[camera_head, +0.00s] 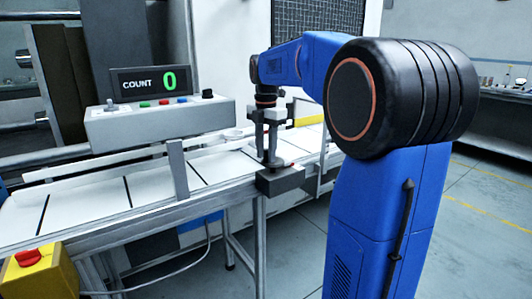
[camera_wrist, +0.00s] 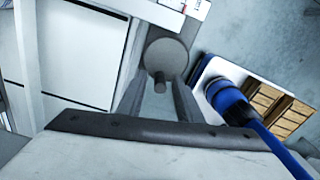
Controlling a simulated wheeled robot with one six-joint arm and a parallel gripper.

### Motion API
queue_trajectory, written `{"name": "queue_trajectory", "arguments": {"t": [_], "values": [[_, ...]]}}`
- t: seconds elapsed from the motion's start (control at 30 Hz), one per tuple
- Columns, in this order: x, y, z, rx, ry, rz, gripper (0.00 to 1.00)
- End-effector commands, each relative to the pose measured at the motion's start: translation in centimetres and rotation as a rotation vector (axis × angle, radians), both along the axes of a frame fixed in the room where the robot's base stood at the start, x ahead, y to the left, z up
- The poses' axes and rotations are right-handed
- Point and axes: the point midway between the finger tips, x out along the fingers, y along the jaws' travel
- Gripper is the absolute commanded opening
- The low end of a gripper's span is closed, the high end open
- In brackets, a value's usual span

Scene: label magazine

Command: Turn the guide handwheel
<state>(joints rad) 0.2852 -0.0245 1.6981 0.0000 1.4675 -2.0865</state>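The guide handwheel is a grey disc (camera_wrist: 170,52) with a short upright peg (camera_wrist: 160,82) near its rim in the wrist view. In the head view the handwheel (camera_head: 280,163) sits on a dark grey block (camera_head: 281,181) at the conveyor's near edge, partly hidden by my fingers. My gripper (camera_head: 268,156) points down over it. In the wrist view my gripper's fingers (camera_wrist: 160,88) stand apart on either side of the peg, with gaps showing. Contact with the disc cannot be told.
A conveyor (camera_head: 100,204) with white labels runs along the left, with a guide rail (camera_head: 95,168) above it. A control box (camera_head: 160,121) with a display (camera_head: 150,83) reading COUNT 0 stands behind. A yellow box with a red button (camera_head: 29,257) is at front left.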

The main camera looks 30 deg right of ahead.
Motion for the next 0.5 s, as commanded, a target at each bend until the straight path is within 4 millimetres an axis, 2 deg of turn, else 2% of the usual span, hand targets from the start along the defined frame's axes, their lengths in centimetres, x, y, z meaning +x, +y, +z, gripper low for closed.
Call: {"name": "queue_trajectory", "arguments": {"t": [0.33, 0.37, 0.47, 0.5], "values": [[-0.02, 0.01, -0.38, 0.000, 0.000, 0.000, 0.33], [-0.02, 0.01, -0.38, 0.000, 0.000, 0.000, 0.28], [-0.02, 0.01, -0.38, 0.000, 0.000, 0.000, 0.04], [-0.02, 0.01, -0.38, 0.000, 0.000, 0.000, 0.00]]}}
